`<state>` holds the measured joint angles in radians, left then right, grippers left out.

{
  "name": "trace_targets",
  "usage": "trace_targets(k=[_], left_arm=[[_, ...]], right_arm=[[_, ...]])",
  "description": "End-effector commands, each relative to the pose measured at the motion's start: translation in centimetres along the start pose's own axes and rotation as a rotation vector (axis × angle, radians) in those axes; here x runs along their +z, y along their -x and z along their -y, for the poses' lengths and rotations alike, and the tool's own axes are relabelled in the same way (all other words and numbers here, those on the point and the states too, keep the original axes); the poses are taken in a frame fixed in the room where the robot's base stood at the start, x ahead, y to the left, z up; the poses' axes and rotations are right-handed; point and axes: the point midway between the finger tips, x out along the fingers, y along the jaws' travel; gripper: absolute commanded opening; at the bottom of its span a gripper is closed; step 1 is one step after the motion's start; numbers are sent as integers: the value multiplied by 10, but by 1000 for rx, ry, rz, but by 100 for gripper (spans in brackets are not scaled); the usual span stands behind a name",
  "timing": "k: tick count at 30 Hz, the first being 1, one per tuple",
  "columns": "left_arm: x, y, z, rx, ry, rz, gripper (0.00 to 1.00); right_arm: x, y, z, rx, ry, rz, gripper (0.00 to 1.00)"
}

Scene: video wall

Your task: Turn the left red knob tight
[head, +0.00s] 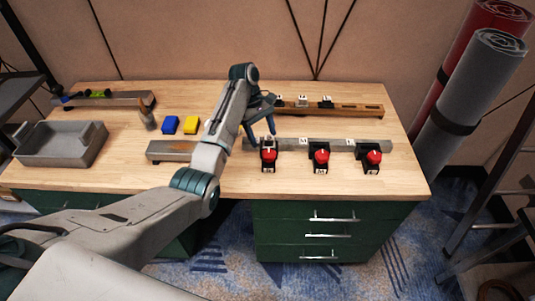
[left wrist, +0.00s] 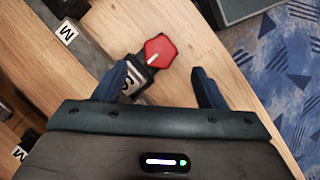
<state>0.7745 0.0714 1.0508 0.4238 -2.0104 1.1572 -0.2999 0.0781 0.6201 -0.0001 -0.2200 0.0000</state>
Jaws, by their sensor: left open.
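The left red knob (head: 269,155) sits on a black block, the leftmost of three such knobs at the bench's front right. In the left wrist view the red knob (left wrist: 161,48) has a white line on top and lies just beyond and between my fingertips. My left gripper (head: 261,134) is just above and behind the knob, pointing down. In the left wrist view my left gripper (left wrist: 160,70) is open, a finger on either side, with nothing held. A lettered label beside the knob is partly hidden by a finger. My right gripper is out of view.
The middle knob (head: 321,156) and right knob (head: 374,157) stand close by on the right. A grey bar (head: 340,145) runs behind them. A wooden rail (head: 355,109) lies further back. Yellow (head: 191,125) and blue (head: 170,125) blocks and a grey tray (head: 50,150) are left.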

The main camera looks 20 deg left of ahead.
Motion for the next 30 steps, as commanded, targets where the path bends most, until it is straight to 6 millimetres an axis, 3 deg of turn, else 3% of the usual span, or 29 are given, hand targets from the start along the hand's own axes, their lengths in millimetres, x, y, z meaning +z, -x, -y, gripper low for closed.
trace_targets(k=[2, 9, 19, 20, 26, 30], left_arm=[[-2, -21, 0, 0, 0, 0, 65], [1, -54, 0, -1, 1, 1, 65], [0, -64, 0, 1, 0, -2, 65], [0, -64, 0, 1, 0, -1, 63], [0, -64, 0, 1, 0, -1, 23], [0, -63, 0, 0, -2, -1, 20]], right_arm=[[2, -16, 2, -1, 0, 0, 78], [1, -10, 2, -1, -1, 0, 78], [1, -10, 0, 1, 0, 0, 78], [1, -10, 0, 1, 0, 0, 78], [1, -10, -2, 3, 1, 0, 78], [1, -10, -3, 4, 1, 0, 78]])
